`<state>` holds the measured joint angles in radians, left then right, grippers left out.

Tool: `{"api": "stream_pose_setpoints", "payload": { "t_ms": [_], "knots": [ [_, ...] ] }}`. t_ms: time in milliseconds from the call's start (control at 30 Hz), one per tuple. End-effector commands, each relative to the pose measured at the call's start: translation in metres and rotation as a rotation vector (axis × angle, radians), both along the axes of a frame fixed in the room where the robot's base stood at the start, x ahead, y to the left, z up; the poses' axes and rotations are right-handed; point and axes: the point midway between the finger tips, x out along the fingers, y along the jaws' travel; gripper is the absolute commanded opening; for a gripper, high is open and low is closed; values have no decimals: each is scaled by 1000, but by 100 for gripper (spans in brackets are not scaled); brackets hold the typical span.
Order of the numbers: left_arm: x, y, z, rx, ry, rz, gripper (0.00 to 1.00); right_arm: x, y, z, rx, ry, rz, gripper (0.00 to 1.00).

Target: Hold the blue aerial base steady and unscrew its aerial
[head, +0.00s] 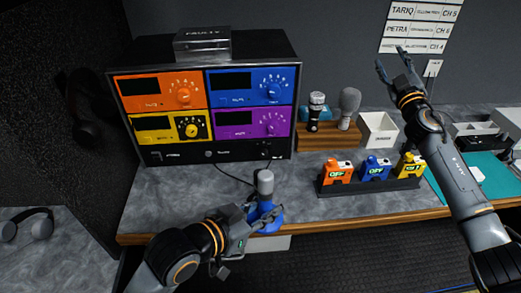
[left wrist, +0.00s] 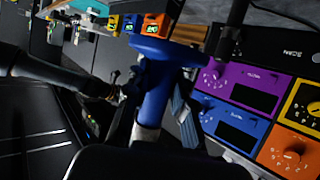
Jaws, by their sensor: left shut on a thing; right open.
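The aerial's lower joint is partly hidden by the fingers. My right gripper (head: 391,58) is open and empty, raised high in front of the back wall, well away from the base.
A rack with orange, blue, yellow and purple panels (head: 205,155) stands behind the base. A dark tray (head: 340,189) with orange, blue and yellow packs lies to the right.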

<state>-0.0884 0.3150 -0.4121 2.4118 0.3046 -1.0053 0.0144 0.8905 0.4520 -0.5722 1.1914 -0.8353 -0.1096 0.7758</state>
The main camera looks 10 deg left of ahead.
Motion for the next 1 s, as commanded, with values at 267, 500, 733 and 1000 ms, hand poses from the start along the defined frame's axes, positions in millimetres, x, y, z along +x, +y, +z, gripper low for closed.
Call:
{"api": "stream_pose_setpoints", "payload": {
  "t_ms": [267,500,733,1000],
  "knots": [
    [0,0,2,-2,-4,0,0,-26,123,64,0,-63,357,47],
    [0,0,2,-2,-4,0,0,-76,226,100,-48,-53,682,47],
    [0,0,2,-2,-3,0,0,-146,316,114,-161,31,999,47],
    [0,0,2,-2,-3,0,0,-251,394,88,-439,287,1330,47]
  ]
}}
